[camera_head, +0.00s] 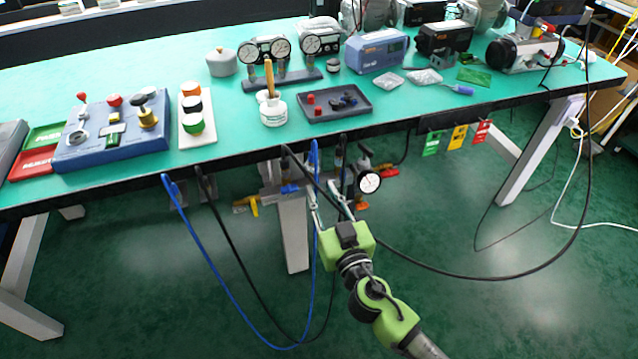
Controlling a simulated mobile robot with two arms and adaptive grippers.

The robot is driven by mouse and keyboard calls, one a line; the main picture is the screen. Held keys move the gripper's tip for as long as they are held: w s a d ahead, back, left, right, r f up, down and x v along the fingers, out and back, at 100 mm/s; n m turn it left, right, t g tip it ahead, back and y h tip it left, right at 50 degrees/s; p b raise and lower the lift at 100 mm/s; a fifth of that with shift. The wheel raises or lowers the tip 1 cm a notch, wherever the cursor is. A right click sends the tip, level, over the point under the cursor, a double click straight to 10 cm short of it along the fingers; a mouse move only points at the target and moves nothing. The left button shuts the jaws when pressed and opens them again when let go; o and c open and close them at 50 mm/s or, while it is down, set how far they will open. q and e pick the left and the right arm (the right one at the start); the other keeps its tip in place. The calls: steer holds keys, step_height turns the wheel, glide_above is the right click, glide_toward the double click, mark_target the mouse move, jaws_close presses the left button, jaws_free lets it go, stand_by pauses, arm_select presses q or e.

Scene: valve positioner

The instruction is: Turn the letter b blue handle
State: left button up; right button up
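A small blue handle (290,189) sits on the pipework under the front edge of the table, left of a round pressure gauge (369,182). No letter on it can be read. My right gripper (322,187) comes up from the lower right. Its two thin fingers are spread apart with nothing seen between them, just right of the blue handle and apart from it. The fingertips overlap pipework and hoses, so their depth is unclear. My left gripper is not in view.
A yellow handle (246,205) and a red handle (389,171) flank the pipework. A blue hose (225,283) and black hoses hang around it. The green table (240,140) above carries instruments. A table leg (293,238) stands behind. Floor space on the left is clear.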

mark_target(316, 182)
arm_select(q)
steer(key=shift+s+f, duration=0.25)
arm_select(e)
steer(key=shift+x, duration=1.25)
jaws_close()
